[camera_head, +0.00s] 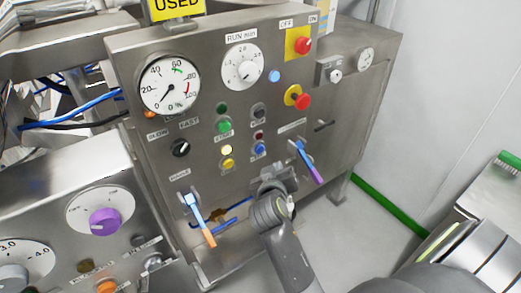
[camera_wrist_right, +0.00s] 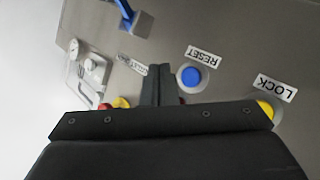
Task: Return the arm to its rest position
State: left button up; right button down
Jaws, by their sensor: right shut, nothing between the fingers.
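My right arm (camera_head: 285,245) comes up from the bottom of the head view. Its gripper (camera_head: 270,172) is in front of the lower part of the steel control panel (camera_head: 340,120), below the button rows and between the two levers. In the right wrist view the dark fingers (camera_wrist_right: 158,84) are together, with nothing held. The blue RESET button (camera_wrist_right: 190,76) shows just right of the fingertips there. Whether the fingers touch the panel cannot be told. My left gripper is not in view.
A blue-orange lever (camera_head: 198,220) stands left of the gripper and a blue-purple lever (camera_head: 308,162) to its right. Red knobs (camera_head: 302,101), a dial (camera_head: 242,66) and a gauge (camera_head: 168,84) sit above. Open floor (camera_head: 355,235) lies to the right.

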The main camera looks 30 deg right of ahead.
dwell(0.6)
jog(key=s+a+f+n+g+y, duration=0.1)
jog(key=s+f+y, duration=0.15)
jog(key=f, duration=0.85)
jog(key=s+a+f+n+g+y+b, duration=0.1)
jog(key=s+f+n+g, duration=0.15)
jog(key=f, duration=0.85)
jog(key=s+a+f+g+y, duration=0.1)
jog(key=s+f+y, duration=0.15)
jog(key=f, duration=0.85)
jog(key=s+f+g+y, duration=0.1)
jog(key=s+f+g, duration=0.2)
jog(key=s+f, duration=1.1)
jog(key=s+f+m+g, duration=0.1)
jog(key=s+f, duration=0.2)
jog(key=s, duration=0.7)
jog(key=s+d+f+m+g+y+b, duration=0.1)
jog(key=s+f, duration=0.2)
jog(key=s, duration=0.8)
jog(key=shift+s+d+f+g, duration=0.3)
jog(key=shift+f+g, duration=0.05)
jog(key=shift+f, duration=0.05)
